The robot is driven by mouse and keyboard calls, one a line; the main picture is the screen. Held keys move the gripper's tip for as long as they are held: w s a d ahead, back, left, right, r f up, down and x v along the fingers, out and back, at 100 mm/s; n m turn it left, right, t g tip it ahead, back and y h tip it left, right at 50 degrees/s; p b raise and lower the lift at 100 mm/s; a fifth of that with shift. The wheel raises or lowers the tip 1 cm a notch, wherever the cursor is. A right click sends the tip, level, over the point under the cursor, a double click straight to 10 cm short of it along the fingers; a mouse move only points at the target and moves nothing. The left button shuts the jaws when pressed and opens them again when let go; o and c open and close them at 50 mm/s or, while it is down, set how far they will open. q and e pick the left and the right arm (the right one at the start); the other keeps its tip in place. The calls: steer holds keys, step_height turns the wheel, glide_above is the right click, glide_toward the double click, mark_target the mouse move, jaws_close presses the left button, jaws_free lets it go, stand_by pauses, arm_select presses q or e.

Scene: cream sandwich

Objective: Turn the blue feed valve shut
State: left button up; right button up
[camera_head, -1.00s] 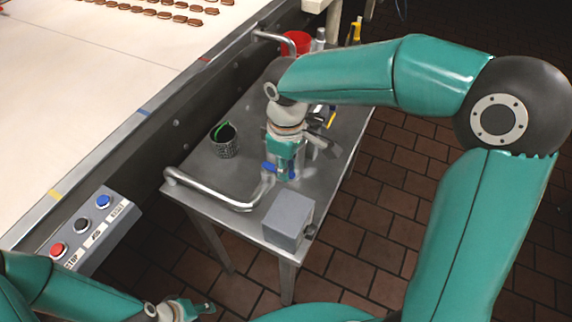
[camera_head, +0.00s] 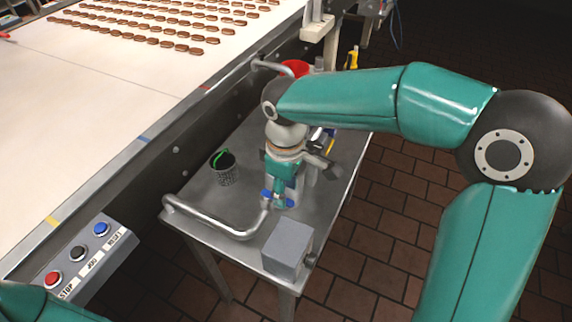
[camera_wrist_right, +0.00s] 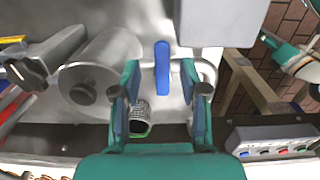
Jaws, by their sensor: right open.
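The blue valve handle (camera_wrist_right: 162,68) is a straight bar on a steel pipe fitting at the end of the table. In the right wrist view it lies lengthwise between the two fingertips of my right gripper (camera_wrist_right: 160,80), with a gap on each side. In the head view the ends of the handle (camera_head: 264,193) show on both sides of my right gripper (camera_head: 278,180), which points down over it and hides its middle. My right gripper is open and empty. My left gripper (camera_wrist_right: 284,52) seems to show at the right of the wrist view; its jaw state is unclear.
On the steel table (camera_head: 205,195) stand a dark mesh cup (camera_head: 226,174), a grey box (camera_head: 288,248) and a red container (camera_head: 295,68). The conveyor (camera_head: 110,100) and button panel (camera_head: 82,260) lie left.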

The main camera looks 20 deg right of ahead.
step_height(320, 180, up, 10)
stand_by(0.4)
stand_by(0.3)
